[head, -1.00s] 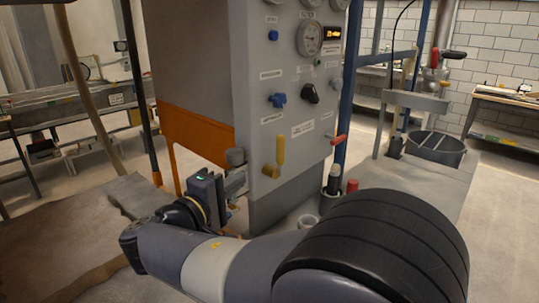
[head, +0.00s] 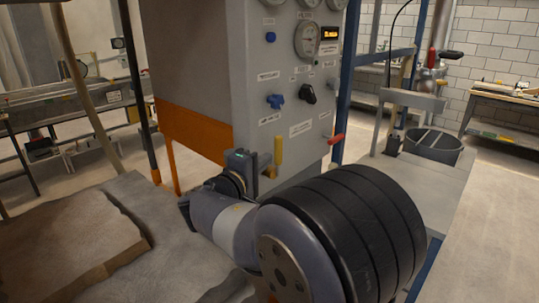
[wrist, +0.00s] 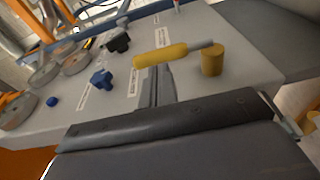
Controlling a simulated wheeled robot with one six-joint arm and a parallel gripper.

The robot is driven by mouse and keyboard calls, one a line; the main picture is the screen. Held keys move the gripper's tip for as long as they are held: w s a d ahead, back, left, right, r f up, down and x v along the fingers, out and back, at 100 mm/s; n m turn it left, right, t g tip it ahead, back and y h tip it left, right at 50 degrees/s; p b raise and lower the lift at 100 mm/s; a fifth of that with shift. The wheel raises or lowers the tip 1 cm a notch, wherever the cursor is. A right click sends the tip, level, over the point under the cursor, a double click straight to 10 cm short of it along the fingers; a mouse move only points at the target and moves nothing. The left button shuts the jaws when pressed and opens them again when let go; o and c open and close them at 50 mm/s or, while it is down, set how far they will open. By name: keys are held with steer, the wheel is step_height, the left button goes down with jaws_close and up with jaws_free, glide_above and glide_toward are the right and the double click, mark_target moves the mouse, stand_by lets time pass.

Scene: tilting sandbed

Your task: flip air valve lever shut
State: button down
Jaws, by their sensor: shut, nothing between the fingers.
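The lever with the yellow handle (head: 278,150) stands upright on the front of the grey control panel. In the wrist view the yellow handle (wrist: 160,55) lies across the picture, its metal stem ending by a brass-coloured round boss (wrist: 212,60). My gripper's shut, thin fingers (wrist: 163,85) point at the panel, with their tips right beside the handle. I cannot tell whether they touch it. The panel labels are too small to read.
The panel also carries a blue knob (head: 275,101), a black knob (head: 308,94), a red-handled lever (head: 337,139) and gauges (head: 307,40). A blue post (head: 346,90) stands at its right. A dark bucket (head: 434,146) stands further right.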

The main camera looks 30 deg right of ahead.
mark_target(279, 145)
steer(key=shift+x, duration=1.4)
steer(key=shift+r+p, duration=0.15)
steer(key=shift+p, duration=0.3)
steer(key=y+p, duration=0.1)
steer(key=d+r+g+p, duration=0.1)
steer(key=p, duration=0.1)
steer(key=shift+w+d+r+y, duration=0.15)
steer(key=shift+w+d+y, duration=0.1)
steer(key=shift+y, duration=0.15)
steer(key=y+p, duration=0.1)
steer(key=d+p, duration=0.1)
steer(key=p, duration=0.1)
steer(key=shift+w+d+r+m+g+y, duration=0.1)
steer(key=shift+w+r+m+g+y, duration=0.1)
steer(key=shift+r+m+g+y, duration=0.15)
steer(key=w+d+f+g+y+p, duration=0.2)
steer(key=w+d+f+y+p, duration=0.1)
steer(key=d, duration=0.5)
steer(key=shift+f+y+p, duration=0.85)
steer(key=shift+f+p, duration=0.15)
steer(key=shift+f, duration=0.45)
steer(key=shift+d+f+m, duration=0.1)
steer(key=shift+d+m, duration=0.1)
steer(key=shift+m, duration=0.05)
